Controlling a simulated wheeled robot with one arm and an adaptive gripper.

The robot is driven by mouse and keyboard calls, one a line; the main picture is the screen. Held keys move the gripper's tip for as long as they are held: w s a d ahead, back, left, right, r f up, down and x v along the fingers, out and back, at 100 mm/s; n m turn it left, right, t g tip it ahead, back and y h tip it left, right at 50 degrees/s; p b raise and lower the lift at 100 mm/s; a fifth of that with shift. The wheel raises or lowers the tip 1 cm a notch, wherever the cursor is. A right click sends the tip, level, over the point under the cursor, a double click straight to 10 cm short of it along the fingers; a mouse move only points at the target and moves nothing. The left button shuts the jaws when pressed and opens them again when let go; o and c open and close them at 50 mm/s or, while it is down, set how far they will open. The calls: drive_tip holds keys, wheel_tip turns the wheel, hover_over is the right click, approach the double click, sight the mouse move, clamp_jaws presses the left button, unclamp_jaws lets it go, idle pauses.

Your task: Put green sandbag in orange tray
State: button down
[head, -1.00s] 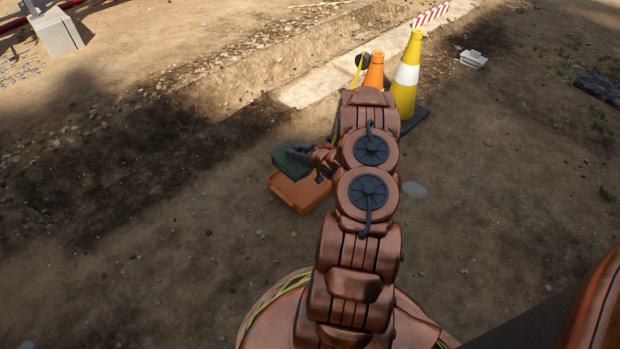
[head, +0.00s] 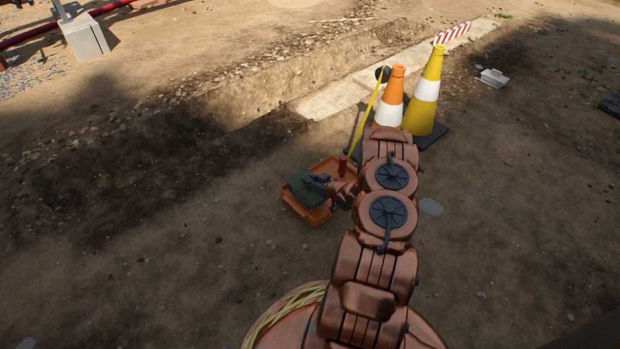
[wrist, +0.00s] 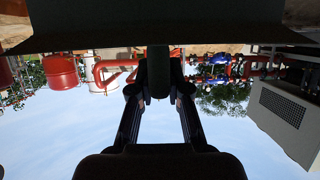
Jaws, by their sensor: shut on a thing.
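The green sandbag (head: 303,191) is at my gripper in the head view, over the left part of the orange tray (head: 318,219). My gripper (head: 316,182) is shut on the sandbag's right side. The tray's back and front corners show around the bag. I cannot tell whether the bag touches the tray floor or hangs just above it. In the wrist view my gripper's two dark fingers (wrist: 160,98) reach up to a broad dark shape, which I cannot identify for sure.
An orange-and-white cone (head: 391,98) and a yellow-and-white cone (head: 425,95) stand behind my arm. A trench lies behind; open dirt is left and front.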

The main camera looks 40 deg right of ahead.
wheel_tip(320, 180, down, 3)
drive_tip(key=shift+r+b, duration=0.15)
drive_tip(key=shift+b, duration=0.4)
drive_tip(key=c, duration=1.1)
unclamp_jaws()
drive_tip(key=shift+c, duration=0.2)
